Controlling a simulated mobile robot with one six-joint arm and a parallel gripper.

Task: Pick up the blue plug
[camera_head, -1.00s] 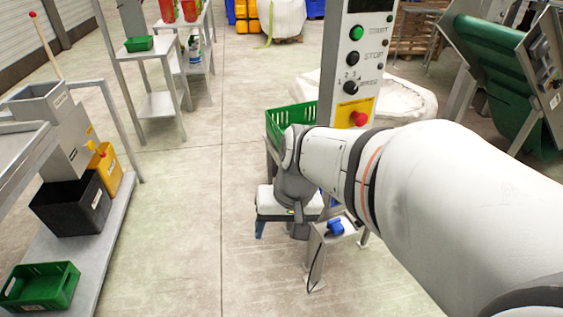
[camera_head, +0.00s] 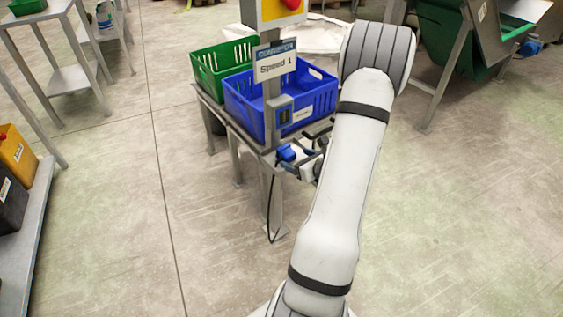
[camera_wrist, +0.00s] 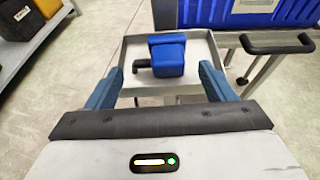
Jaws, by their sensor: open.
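The blue plug (camera_wrist: 169,55) lies on a small shallow metal tray (camera_wrist: 199,47) in the wrist view, with a dark stub at its left side. In the head view the blue plug (camera_head: 287,153) is at the front edge of the metal stand, beside my gripper. My gripper (camera_wrist: 160,76) is open, with one blue finger on each side of the wrist view. The plug appears between and beyond the fingertips, and nothing is held. In the head view my gripper (camera_head: 312,163) is small and partly hidden by my arm.
A blue crate (camera_head: 318,98) and a green crate (camera_head: 204,68) stand on the stand behind the plug. A "Speed 1" sign (camera_head: 275,62) rises beside them. A dark handle (camera_wrist: 277,46) is right of the tray.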

